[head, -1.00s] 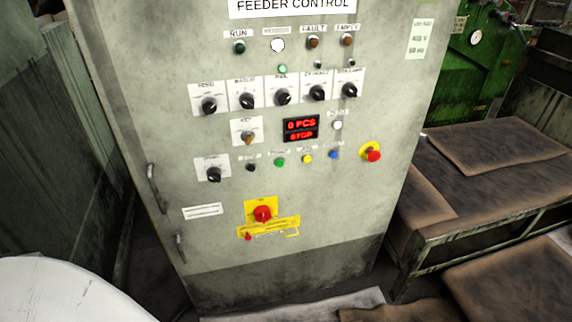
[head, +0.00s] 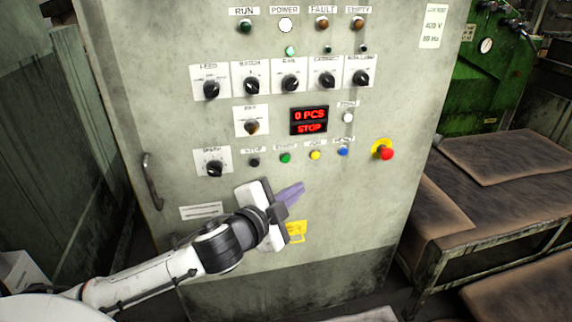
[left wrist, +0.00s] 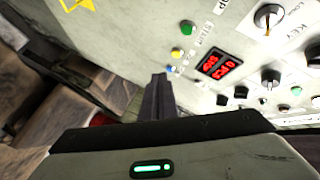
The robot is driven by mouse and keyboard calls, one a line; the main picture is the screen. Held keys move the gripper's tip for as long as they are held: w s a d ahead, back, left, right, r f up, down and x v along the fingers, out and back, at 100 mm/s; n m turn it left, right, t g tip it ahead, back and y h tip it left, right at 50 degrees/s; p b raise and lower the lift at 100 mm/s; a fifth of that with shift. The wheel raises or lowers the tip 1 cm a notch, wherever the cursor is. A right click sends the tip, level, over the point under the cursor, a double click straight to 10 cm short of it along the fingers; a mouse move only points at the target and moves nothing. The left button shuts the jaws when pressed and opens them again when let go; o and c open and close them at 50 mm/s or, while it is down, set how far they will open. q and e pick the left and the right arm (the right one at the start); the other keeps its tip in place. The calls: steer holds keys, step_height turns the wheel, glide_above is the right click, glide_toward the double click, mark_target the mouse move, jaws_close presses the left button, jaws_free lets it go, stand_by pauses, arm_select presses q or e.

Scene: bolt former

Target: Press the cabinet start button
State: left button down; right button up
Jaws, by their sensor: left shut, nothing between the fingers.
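The grey feeder control cabinet (head: 360,205) faces me in the head view. Its green start button (head: 285,158) sits in the lower button row, between a black stop button (head: 254,162) and a yellow button (head: 315,155). In the left wrist view the green button (left wrist: 187,27) is at the upper middle. My left gripper (head: 298,190) is shut and empty, in front of the cabinet and just below the green button in the head view. Its fingers (left wrist: 158,80) point up in the left wrist view. They look apart from the button. My right gripper is not in view.
The red display (head: 309,121) reads 0 PCS and STOP. A red emergency stop (head: 385,151) is right of the buttons. Knobs fill the row above. A door handle (head: 152,181) sticks out at left. A brown-topped bench (head: 505,160) stands at right.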

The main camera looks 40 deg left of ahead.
mark_target(286, 159)
arm_select(q)
steer(key=w+a, duration=0.2)
steer(key=a, duration=0.1)
steer(key=w+a, duration=0.3)
steer(key=shift+w+a+b, duration=0.3)
steer(key=shift+w+a, duration=0.05)
stand_by(0.5)
stand_by(0.7)
stand_by(0.8)
steer(key=shift+w+a+p, duration=0.25)
steer(key=shift+a+p, duration=0.05)
